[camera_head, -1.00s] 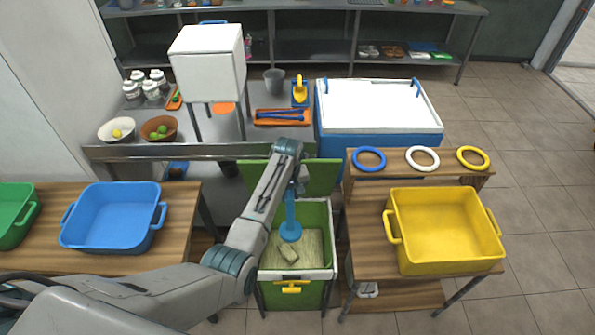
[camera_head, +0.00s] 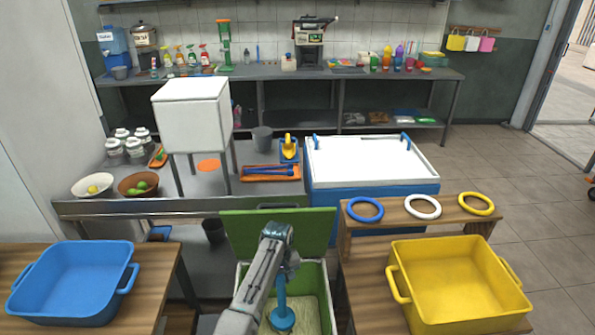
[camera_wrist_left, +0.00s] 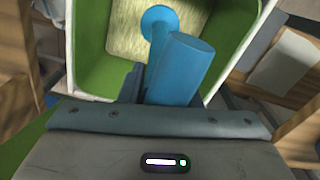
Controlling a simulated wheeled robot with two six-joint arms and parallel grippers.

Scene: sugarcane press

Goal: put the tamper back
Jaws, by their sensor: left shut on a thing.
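The blue tamper (camera_head: 282,311) is in my left gripper (camera_head: 287,272), with its round foot down inside the green bin (camera_head: 240,290). In the left wrist view the tamper's thick blue handle (camera_wrist_left: 182,65) stands at my left gripper (camera_wrist_left: 150,90), which is shut on it. The tamper's foot (camera_wrist_left: 158,19) is over the pale material (camera_wrist_left: 125,40) in the bin; I cannot tell whether they touch. My right gripper is not in view.
The bin's green lid (camera_head: 245,232) stands open behind it. A blue tub (camera_head: 75,285) is on the left. A metal counter (camera_head: 130,208) lies behind.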

